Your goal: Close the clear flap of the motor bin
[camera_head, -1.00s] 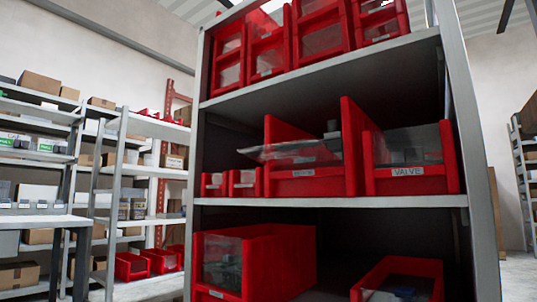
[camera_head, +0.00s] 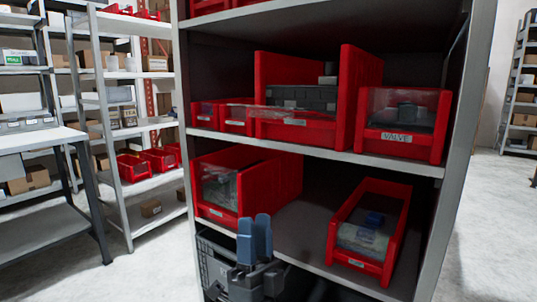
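A large red bin (camera_head: 295,133) on the middle shelf has its clear flap (camera_head: 275,112) tipped outward, jutting forward and left over the small bins. Its label is too small to read, so I cannot confirm it is the motor bin. Dark grey blocks (camera_head: 302,97) show inside it. My gripper (camera_head: 255,222) is at the bottom of the view, with its blue-grey fingers pointing up and close together. It looks shut and empty, and appears below and left of this bin, apart from it.
The VALVE bin (camera_head: 403,125) stands to the right, its clear front down. Two small red bins (camera_head: 237,118) sit at left. Lower shelf bins stand at left (camera_head: 275,185) and right (camera_head: 370,232). The shelf's upright (camera_head: 458,150) bounds the right side. Floor is open at right.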

